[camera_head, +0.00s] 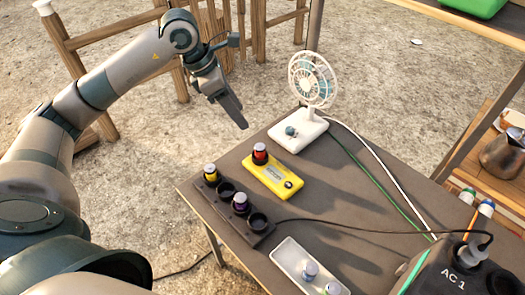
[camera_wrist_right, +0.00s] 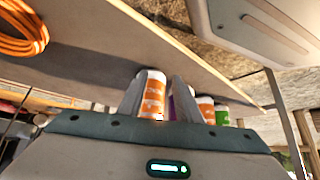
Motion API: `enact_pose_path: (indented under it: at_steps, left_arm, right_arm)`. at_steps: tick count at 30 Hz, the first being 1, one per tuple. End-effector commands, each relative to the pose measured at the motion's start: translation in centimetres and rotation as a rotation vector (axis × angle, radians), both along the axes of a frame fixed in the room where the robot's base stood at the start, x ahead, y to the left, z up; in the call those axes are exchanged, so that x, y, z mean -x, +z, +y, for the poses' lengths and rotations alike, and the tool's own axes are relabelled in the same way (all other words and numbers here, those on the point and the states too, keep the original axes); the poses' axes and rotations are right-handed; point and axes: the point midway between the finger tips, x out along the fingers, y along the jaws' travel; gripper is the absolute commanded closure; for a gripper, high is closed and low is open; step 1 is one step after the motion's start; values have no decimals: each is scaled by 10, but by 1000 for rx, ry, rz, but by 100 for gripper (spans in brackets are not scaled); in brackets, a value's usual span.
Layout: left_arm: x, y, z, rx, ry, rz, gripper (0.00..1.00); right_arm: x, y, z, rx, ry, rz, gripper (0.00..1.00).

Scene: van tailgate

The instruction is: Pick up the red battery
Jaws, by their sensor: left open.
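The red battery (camera_head: 260,153), with a dark red body and a pale top, stands upright at the far end of a yellow device (camera_head: 275,179) on the table. My left gripper (camera_head: 240,124) is open and empty, above and to the left of the battery, apart from it. A yellow battery (camera_head: 211,173) and a purple battery (camera_head: 240,202) stand in the dark holder (camera_head: 228,213); its other wells look empty. My right gripper (camera_wrist_right: 160,80) shows only in the right wrist view. Its fingers are apart, with an orange-and-white can (camera_wrist_right: 151,97) seen between them; contact is unclear.
A white fan (camera_head: 313,85) stands behind the yellow device. Orange cable (camera_wrist_right: 22,30) lies in the right wrist view.

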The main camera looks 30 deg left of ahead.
Motion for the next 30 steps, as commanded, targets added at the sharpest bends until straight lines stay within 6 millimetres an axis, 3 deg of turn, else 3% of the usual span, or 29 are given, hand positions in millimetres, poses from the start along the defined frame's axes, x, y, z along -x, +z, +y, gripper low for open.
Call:
enact_pose_path:
  at_steps: [4, 17, 23, 30]
  left_arm:
    - [-1, 1, 10, -31, 11, 3, 53]
    - [-2, -7, 6, -26, 8, 7, 53]
    - [-8, -31, -3, -25, 8, 8, 53]
    - [-19, -71, -15, -25, 10, 8, 53]
  right_arm:
    - [-1, 1, 1, -2, 0, -5, 69]
    - [0, 2, 1, -2, 1, -7, 69]
    - [4, 5, 1, -3, 3, -9, 69]
    - [43, -16, -16, 32, 2, 101, 69]
